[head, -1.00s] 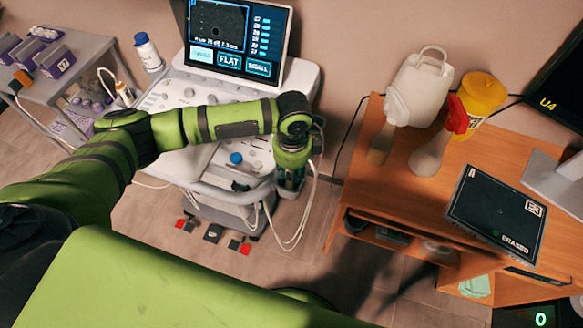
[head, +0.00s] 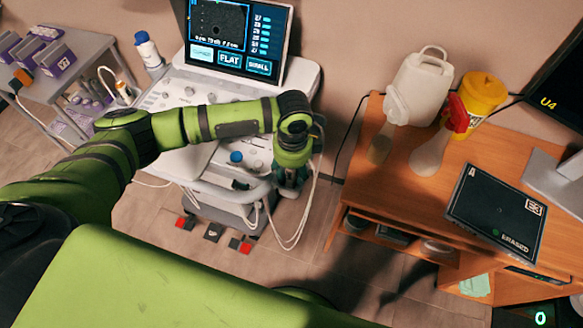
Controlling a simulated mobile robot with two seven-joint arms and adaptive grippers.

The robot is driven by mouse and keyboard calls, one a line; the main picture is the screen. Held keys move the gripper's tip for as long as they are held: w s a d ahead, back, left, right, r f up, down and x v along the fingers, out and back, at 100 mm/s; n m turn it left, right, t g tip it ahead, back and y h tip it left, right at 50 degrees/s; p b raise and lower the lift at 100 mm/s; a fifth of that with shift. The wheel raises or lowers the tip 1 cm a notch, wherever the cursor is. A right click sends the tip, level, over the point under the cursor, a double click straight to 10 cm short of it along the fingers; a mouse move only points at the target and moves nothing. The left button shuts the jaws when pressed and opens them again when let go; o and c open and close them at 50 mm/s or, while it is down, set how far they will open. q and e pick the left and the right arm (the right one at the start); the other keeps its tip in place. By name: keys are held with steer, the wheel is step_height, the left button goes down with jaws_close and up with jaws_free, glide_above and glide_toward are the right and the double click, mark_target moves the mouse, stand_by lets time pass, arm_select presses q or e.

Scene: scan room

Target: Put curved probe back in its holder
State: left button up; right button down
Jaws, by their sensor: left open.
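My left gripper (head: 290,184) points down at the right front side of the ultrasound cart (head: 302,78), beside the hanging white cables (head: 305,215). It is open, and its fingers are dark and partly hidden by my own wrist. I cannot make out the curved probe or its holder clearly; the area at the gripper is small and dark. A white probe-like piece with an orange band (head: 122,89) stands at the cart's left side with a cable. My right gripper is not in view.
A blue-capped item (head: 236,157) is on the cart's front. A bottle (head: 147,50) stands at its back left. A grey shelf (head: 85,62) with purple boxes is at the left. A wooden desk (head: 400,190) with bottles and a tablet (head: 497,213) is at the right. Floor shows between cart and desk.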

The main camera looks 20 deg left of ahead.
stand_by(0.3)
arm_select(q)
step_height(320, 180, up, 12)
steer(key=shift+d+r, duration=0.1)
steer(key=shift+d, duration=0.05)
stand_by(0.4)
stand_by(0.4)
